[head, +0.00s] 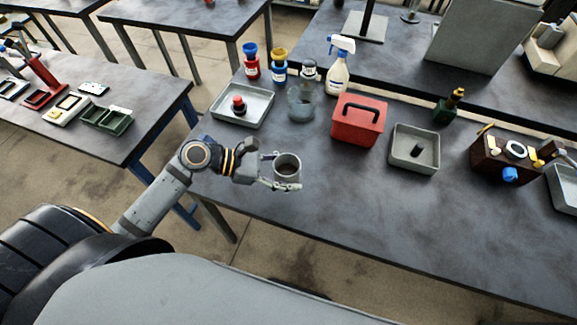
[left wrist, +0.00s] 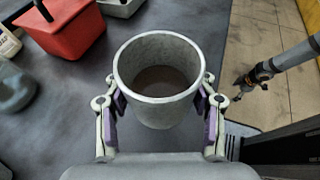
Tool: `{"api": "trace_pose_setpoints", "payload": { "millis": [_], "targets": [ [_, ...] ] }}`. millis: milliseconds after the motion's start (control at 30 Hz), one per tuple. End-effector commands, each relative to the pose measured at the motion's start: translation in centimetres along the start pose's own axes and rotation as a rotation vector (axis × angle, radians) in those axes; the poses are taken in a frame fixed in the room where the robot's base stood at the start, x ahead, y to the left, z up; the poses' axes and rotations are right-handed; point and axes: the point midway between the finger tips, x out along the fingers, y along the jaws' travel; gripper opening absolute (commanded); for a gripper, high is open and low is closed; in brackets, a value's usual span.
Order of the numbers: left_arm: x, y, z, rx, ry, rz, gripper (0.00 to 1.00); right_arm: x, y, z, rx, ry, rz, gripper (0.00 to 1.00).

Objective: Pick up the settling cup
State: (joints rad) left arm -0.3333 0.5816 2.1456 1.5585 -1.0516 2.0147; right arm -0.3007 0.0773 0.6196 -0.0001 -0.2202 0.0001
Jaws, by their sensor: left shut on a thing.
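The settling cup (head: 288,162) is a grey, open-topped round cup, upright or nearly so, with dark brownish matter inside. My left gripper (head: 284,186) is shut around its sides near the table's front left part. In the left wrist view the cup (left wrist: 160,100) sits between the purple-padded fingers of the left gripper (left wrist: 160,120), one on each side. It appears held above the tabletop, but its underside is hidden. My right gripper (left wrist: 249,82) shows small at the right of the left wrist view, away from the cup; its jaw state is unclear.
Behind the cup on the dark table (head: 340,215) stand a clear round vessel (head: 301,104), a red box (head: 359,120), a grey tray with a peg (head: 414,149), and a tray with a red-topped item (head: 242,106). A spray bottle (head: 339,70) stands farther back. The front middle is clear.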

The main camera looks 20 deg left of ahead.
Motion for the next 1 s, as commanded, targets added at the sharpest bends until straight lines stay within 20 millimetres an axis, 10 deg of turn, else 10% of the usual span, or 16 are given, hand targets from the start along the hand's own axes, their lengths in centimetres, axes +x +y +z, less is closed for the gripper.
{"api": "trace_pose_setpoints", "payload": {
  "millis": [500, 1000],
  "targets": [
    [-1.0, -6.1, 2.5, 0.0, 0.0, -0.002, 0.13, -1.0, 0.3, -0.1, -0.001, 0.001, 0.002, 0.87],
    [-1.3, -7.8, 3.3, 0.0, -0.001, 0.0, 0.13, -1.4, 0.4, -0.2, -0.002, 0.001, 0.004, 0.87]
  ]
}}
